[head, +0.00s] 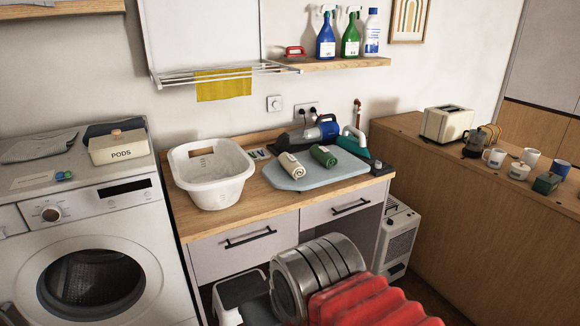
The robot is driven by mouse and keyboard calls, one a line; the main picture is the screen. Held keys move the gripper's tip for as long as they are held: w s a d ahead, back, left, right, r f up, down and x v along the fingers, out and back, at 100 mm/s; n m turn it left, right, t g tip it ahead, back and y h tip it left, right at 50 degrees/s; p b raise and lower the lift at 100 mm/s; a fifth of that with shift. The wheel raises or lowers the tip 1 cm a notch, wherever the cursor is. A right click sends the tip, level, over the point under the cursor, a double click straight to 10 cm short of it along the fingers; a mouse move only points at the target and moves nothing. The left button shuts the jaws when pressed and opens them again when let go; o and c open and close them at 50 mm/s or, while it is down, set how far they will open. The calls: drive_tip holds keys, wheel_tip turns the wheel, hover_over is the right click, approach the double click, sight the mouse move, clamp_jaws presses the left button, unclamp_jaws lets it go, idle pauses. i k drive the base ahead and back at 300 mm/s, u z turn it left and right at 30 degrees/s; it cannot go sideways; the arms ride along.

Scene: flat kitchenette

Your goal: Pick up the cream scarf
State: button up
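The cream scarf (291,165) is a small roll lying on a pale blue-grey board (312,182) with a rounded left end, on the wooden counter. A similar dark green roll (324,156) lies just to its right on the same board, with a small gap between them. My gripper is not in view. A metal cylinder and a red ribbed part at the bottom centre seem to be parts of my arm; they are in front of the drawers and apart from the scarf.
A white basin (210,172) stands left of the board. A blue-and-black appliance (320,129) and teal item (352,147) are behind it. A drying rack (225,75) and a shelf (335,63) with bottles hang above. The board's front part is bare.

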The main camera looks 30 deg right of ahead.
sight(291, 164)
drive_tip(key=k, duration=1.35)
drive_tip(key=z, duration=0.25)
drive_tip(key=i, duration=0.4)
drive_tip(key=z, duration=0.75)
drive_tip(key=i, duration=0.6)
drive_tip(key=z, duration=0.4)
drive_tip(key=i, duration=0.95)
drive_tip(key=u, duration=0.5)
drive_tip(key=i, duration=0.6)
drive_tip(key=u, duration=0.5)
